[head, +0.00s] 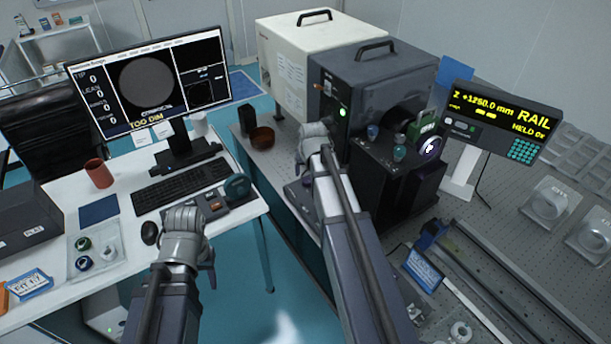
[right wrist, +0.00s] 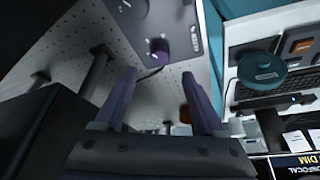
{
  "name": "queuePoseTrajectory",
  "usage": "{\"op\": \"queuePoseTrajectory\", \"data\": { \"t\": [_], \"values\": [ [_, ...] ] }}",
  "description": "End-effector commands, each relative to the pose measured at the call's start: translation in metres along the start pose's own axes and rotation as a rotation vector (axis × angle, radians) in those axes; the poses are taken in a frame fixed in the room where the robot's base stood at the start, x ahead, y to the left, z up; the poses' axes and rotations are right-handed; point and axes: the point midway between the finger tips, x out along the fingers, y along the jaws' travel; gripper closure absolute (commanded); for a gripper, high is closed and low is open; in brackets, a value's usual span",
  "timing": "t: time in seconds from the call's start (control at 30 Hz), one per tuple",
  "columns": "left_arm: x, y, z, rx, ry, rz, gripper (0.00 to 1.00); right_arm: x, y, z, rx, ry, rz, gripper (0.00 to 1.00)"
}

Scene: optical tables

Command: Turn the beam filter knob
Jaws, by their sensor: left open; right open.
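A purple knob (right wrist: 158,47) stands on a dark grey panel (right wrist: 184,22) with small markings, in the right wrist view; I take it for the beam filter knob, but its label is unreadable. My right gripper (right wrist: 163,108) is open and empty. Its two fingers are apart, with the knob beyond their tips and not touched. In the head view my right arm (head: 315,140) covers most of that panel (head: 298,196). My left gripper (head: 187,222) is over the front of the white desk, with its fingers largely hidden; it holds nothing visible.
The monitor (head: 148,84) reads "TOO DIM". A teal dial (head: 237,187) sits on a desk controller beside the keyboard (head: 180,186). A black instrument housing (head: 372,82) stands just right of my right arm. A rail display (head: 502,118) is further right.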

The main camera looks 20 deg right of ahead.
Motion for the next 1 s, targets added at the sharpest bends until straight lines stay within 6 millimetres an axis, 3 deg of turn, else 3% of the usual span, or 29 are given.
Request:
{"op": "queuePoseTrajectory", "data": {
  "t": [0.27,0.7,1.0],
  "values": [
    [0.019,0.002,-0.001,0.000,0.000,0.000,0.50,0.021,-0.001,0.001,-0.001,-0.001,0.000,0.28],
    [0.068,0.006,-0.004,0.000,0.000,0.000,0.50,0.074,-0.001,0.001,-0.001,-0.001,0.000,0.28],
    [0.071,0.007,-0.004,0.000,0.000,0.000,0.50,0.077,-0.001,0.000,-0.001,-0.001,0.000,0.28]
  ]
}}
